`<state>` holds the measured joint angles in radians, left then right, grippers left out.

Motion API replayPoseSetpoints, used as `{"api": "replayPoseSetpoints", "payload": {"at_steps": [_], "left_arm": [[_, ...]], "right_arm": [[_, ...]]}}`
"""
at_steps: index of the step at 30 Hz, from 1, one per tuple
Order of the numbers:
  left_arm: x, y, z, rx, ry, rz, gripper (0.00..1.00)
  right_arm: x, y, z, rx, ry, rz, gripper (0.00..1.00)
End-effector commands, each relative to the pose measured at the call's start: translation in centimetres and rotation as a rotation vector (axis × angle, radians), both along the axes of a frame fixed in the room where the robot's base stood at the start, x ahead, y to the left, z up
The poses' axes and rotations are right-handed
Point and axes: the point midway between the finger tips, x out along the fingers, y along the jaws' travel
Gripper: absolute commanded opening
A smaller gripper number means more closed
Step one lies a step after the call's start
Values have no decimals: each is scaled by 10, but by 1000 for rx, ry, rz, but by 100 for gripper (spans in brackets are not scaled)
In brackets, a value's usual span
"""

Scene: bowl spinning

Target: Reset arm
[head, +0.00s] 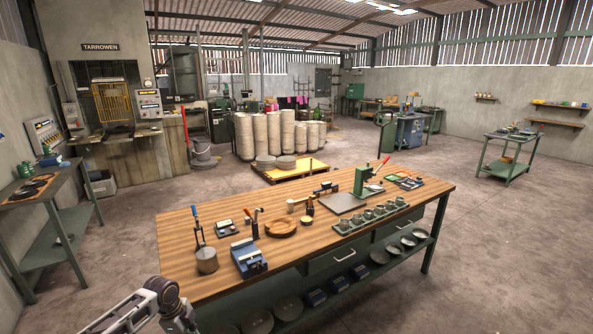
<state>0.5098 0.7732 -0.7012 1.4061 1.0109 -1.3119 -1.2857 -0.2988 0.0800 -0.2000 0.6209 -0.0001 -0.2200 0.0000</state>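Part of my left arm (165,295) shows at the bottom left, beside the near left corner of the wooden workbench (325,235). The arm rises from the lower left, bends at a dark round joint and runs down out of the picture. Its gripper fingers are not visible. My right arm and gripper are not in the picture. On the bench's left part stand a grey cylinder (207,261) with a blue-handled tool, a blue vise-like device (248,258) and a round wooden piece (281,228).
A green press (366,181), a grey plate (341,203) and a rack of small metal cups (370,218) occupy the bench's right part. Bowls (257,322) lie on its lower shelf. A side table (38,190) stands left. The floor on the right (520,250) is clear.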

Motion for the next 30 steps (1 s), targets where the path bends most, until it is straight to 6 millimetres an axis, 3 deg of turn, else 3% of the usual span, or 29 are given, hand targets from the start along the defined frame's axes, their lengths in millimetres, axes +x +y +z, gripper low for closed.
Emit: {"api": "replayPoseSetpoints", "payload": {"at_steps": [1,7,14,23,30], "left_arm": [[-3,-1,-23,-6,0,55,0],[-11,4,-96,-14,-29,286,0],[-45,10,-183,-17,-45,533,0],[-122,10,-289,-12,-45,809,0],[-201,2,-357,-7,-31,985,0]], "right_arm": [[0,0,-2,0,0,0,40],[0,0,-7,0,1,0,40],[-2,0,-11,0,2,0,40],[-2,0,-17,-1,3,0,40],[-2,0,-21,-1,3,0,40]]}}
